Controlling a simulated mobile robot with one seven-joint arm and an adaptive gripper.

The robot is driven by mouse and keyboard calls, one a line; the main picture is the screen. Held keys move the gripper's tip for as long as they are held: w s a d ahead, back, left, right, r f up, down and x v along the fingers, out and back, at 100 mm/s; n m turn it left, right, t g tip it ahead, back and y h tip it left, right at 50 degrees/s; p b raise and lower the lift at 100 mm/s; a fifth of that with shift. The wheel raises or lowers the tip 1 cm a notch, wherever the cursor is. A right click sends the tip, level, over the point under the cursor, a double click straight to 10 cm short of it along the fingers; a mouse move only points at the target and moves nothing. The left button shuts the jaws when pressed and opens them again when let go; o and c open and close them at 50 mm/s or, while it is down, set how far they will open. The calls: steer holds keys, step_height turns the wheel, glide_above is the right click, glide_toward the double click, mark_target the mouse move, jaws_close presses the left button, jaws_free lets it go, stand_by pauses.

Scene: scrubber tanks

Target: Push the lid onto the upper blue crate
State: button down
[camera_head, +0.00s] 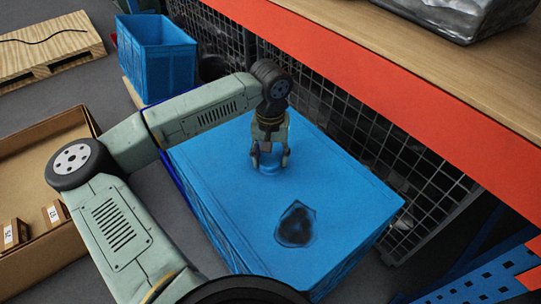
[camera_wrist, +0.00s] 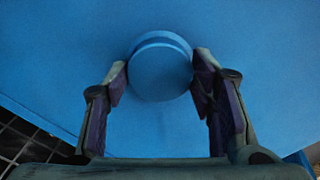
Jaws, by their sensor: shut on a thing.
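The blue lid (camera_head: 335,185) lies over the top of the upper blue crate (camera_head: 222,226), whose side wall shows below it. I cannot tell whether the lid sits fully down all round. A round blue knob (camera_head: 269,169) stands up from the lid. My gripper (camera_head: 270,160) points down and is shut on the knob. In the wrist view, the knob (camera_wrist: 160,75) sits between both fingers, with plain blue lid around it. My forearm hides part of the lid's left edge.
A dark, irregular patch or object (camera_head: 296,225) lies on the lid's near part. An orange-edged shelf (camera_head: 400,85) and black wire mesh (camera_head: 420,200) run along the right. A cardboard box (camera_head: 35,165) stands left; another blue crate (camera_head: 157,60) stands behind.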

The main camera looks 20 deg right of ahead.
steer(key=shift+f+b, duration=0.9)
steer(key=shift+b, duration=0.65)
stand_by(1.0)
steer(key=c, duration=0.6)
jaws_free()
steer(key=o, duration=0.6)
steer(key=shift+r, duration=0.15)
steer(key=shift+r+p, duration=1.5)
steer(key=shift+r, duration=1.9)
